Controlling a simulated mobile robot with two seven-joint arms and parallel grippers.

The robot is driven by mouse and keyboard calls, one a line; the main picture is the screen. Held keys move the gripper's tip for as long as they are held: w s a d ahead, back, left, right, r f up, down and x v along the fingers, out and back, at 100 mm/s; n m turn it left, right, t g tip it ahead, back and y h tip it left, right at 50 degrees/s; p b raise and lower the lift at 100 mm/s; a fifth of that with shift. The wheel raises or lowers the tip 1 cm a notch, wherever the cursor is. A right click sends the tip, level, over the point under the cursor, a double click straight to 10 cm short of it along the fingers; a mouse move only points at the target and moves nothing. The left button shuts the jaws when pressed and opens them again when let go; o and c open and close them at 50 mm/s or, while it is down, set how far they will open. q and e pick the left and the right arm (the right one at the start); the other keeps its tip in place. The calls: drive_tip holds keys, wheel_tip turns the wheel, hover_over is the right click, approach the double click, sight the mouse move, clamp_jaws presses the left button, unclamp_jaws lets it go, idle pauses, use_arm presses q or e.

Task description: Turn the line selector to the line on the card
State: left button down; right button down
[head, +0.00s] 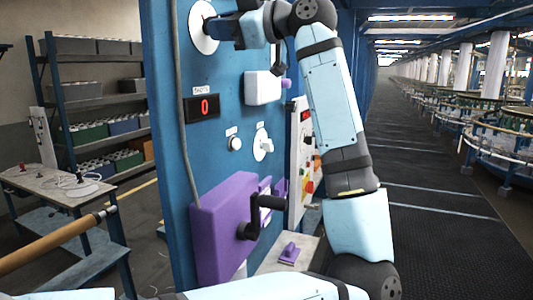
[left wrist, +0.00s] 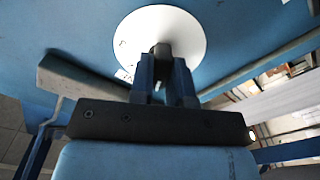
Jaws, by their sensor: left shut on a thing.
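The line selector is a white round dial (head: 203,38) high on a blue panel (head: 180,150). Its white disc (left wrist: 192,30) also fills the top middle of the left wrist view. My left gripper (head: 212,28) is at the dial, with its fingers (left wrist: 162,72) shut on the small dark knob (left wrist: 162,48) at the disc's centre. The fingers hide most of the knob, so I cannot read its setting. Pale card-like pieces (head: 266,186) stand behind the purple box, but I cannot make out a line on them. My right gripper is not in view.
Below the dial are a red-digit display (head: 204,106), a white box (head: 262,88), a round button (head: 235,143) and a white switch (head: 262,146). A purple box (head: 222,232) with a black crank (head: 252,224) juts out lower down. An aisle (head: 410,170) lies open to the right.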

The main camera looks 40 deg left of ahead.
use_arm(q)
drive_tip(key=shift+r+m+p, duration=0.15)
drive_tip(key=shift+m+p, duration=0.15)
drive_tip(key=shift+m, duration=0.3)
drive_tip(key=c, duration=1.1)
unclamp_jaws()
drive_tip(key=shift+a, duration=0.15)
drive_tip(key=shift+b+v, duration=0.3)
drive_tip(key=shift+v, duration=3.25)
drive_tip(key=shift+s, duration=0.1)
